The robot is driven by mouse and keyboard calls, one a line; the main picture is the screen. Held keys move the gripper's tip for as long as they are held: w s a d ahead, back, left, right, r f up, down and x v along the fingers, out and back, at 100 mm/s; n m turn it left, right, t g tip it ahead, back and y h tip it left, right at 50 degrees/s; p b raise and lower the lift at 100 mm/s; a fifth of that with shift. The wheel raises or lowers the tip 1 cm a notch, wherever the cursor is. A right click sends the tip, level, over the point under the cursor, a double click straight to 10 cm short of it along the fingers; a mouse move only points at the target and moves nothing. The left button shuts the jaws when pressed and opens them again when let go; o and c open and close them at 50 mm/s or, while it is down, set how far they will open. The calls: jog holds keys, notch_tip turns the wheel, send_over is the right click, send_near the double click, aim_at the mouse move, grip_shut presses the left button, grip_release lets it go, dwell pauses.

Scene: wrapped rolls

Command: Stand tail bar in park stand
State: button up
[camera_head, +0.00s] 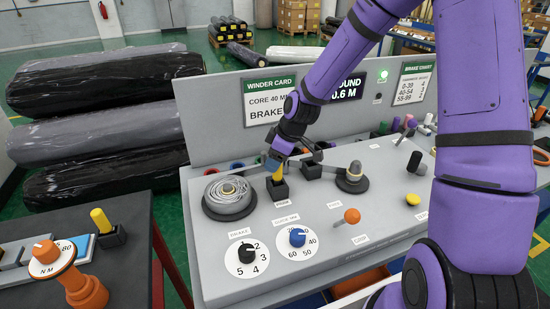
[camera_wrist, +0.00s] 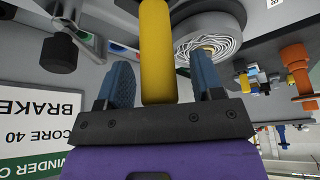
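A yellow bar (camera_head: 278,175), which looks like the tail bar, stands upright in a black block (camera_head: 281,190) on the grey console; its small front label is too blurred to read for certain. My gripper (camera_head: 274,162) is over the bar's upper end. In the wrist view the yellow bar (camera_wrist: 156,50) lies between my two blue fingers (camera_wrist: 164,85), with a clear gap on the right and a narrow one on the left, so the gripper looks open around it.
A wire spool (camera_head: 230,195) is left of the bar and a post on a round base (camera_head: 352,178) is to the right. Dials (camera_head: 247,253) and an orange-knobbed lever (camera_head: 352,216) are in front. A similar yellow piece (camera_head: 100,219) stands on the left table. The sign panel (camera_head: 225,105) rises behind.

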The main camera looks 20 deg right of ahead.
jog(key=v, duration=1)
jog(key=shift+d+r, duration=0.15)
jog(key=shift+r, duration=0.15)
jog(key=shift+s, duration=0.2)
jog(key=s+d+r+m+t+h, duration=0.1)
jog(key=s+r+m, duration=0.2)
jog(key=s+r, duration=0.3)
jog(key=s+d+r+m+t+h, duration=0.1)
jog(key=s+r+m, duration=0.3)
jog(key=s, duration=0.8)
jog(key=s+d+r+m+h, duration=0.1)
jog(key=s+r+m, duration=0.3)
jog(key=s+r, duration=0.4)
jog(key=shift+s+d+t+h, duration=0.3)
jog(key=shift+s+d+t, duration=0.1)
jog(key=shift+s+d, duration=0.2)
